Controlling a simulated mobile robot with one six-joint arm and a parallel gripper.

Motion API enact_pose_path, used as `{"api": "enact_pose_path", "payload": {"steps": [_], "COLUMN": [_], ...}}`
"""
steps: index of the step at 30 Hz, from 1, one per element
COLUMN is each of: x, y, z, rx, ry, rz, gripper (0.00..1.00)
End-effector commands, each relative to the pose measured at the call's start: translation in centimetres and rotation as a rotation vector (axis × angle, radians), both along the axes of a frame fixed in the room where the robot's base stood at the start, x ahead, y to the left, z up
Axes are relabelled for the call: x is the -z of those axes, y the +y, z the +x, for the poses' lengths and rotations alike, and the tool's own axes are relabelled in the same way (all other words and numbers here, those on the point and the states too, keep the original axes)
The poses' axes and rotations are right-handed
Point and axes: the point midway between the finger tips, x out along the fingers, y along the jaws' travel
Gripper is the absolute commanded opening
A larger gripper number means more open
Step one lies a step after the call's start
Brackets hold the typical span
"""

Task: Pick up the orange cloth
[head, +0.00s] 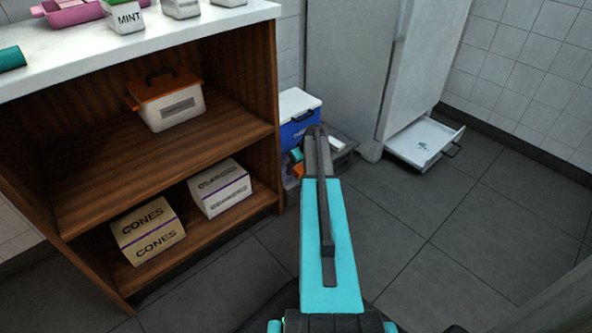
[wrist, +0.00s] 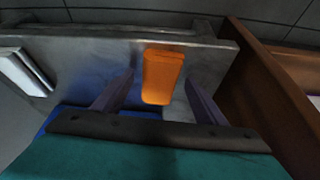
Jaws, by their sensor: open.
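The orange cloth (wrist: 163,72) shows in the wrist view as a small, flat, folded-looking piece with rounded corners over a grey surface. My gripper (wrist: 160,78) is open, with one dark finger on each side of the cloth and a gap on both sides. I cannot tell how far the fingertips are above or below it. In the head view a small patch of orange (head: 298,171) shows beside my arm, low by the blue cooler; it may be the cloth. My gripper's fingers are hidden there behind my arm.
The wooden shelf (head: 262,165) rises close by and shows at right in the wrist view. A fridge with an open bottom drawer (head: 425,142) stands behind. The floor at right is clear.

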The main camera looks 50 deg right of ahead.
Motion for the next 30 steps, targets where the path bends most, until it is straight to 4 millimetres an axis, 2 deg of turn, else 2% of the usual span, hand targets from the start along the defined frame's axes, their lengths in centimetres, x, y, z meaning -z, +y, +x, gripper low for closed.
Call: {"api": "enact_pose_path", "payload": {"steps": [5,8,13,14,23,30], "x": [0.0,0.0,0.0,0.0,-0.1,-1.2], "y": [0.0,0.0,-0.1,-0.1,-0.1,-0.1], "z": [0.0,0.0,0.0,0.0,-0.1,-0.1], "rx": [0.000,0.001,0.001,0.001,0.001,0.001], "ry": [0.000,0.000,0.000,0.000,0.000,-0.001], "rz": [0.000,0.000,0.000,0.000,-0.001,-0.001], "gripper": [0.66,0.52,0.23,0.21,0.21,0.21]}}
